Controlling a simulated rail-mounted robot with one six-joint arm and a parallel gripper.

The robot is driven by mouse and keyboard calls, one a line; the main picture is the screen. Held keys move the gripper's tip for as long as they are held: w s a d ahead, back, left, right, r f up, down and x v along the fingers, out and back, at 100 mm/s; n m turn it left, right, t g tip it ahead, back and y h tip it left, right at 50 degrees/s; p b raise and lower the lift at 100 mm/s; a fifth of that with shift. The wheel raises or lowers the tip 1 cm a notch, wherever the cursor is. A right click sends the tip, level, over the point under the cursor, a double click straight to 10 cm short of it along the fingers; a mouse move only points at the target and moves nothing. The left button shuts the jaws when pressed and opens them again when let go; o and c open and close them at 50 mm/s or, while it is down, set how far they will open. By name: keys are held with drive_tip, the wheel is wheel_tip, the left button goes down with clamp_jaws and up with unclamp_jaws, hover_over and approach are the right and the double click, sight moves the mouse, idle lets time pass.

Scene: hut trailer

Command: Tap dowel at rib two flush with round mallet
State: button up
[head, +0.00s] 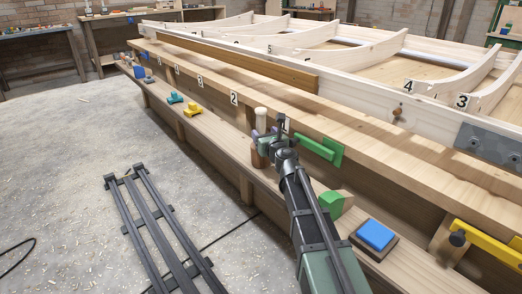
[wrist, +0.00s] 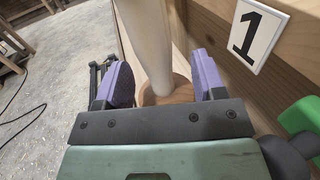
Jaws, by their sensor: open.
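The round mallet stands upright on the lower shelf in the head view, its pale upper end (head: 261,113) above a brown lower part (head: 258,160). In the wrist view its pale shaft (wrist: 150,40) rises from a round brown part (wrist: 168,94). My gripper (wrist: 163,82) is open, with a purple pad on each side of the shaft; contact is not clear. In the head view my gripper (head: 263,138) overlaps the mallet's middle. A brown dowel (head: 397,112) sticks out of the pale long beam, left of the grey plate. I cannot read a rib two label beside it.
Number plate 1 (wrist: 254,34) is on the bench edge right of my gripper. A green tool (head: 322,149), a green block (head: 331,203), a blue pad (head: 375,236) and a yellow clamp (head: 487,243) are nearby. Teal (head: 175,98) and yellow (head: 193,109) items lie farther along the shelf.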

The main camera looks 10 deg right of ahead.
drive_tip(key=w, duration=0.2)
drive_tip(key=w+a, duration=0.1)
drive_tip(key=w, duration=0.1)
drive_tip(key=shift+w, duration=0.25)
drive_tip(key=shift+s, duration=0.1)
clamp_jaws()
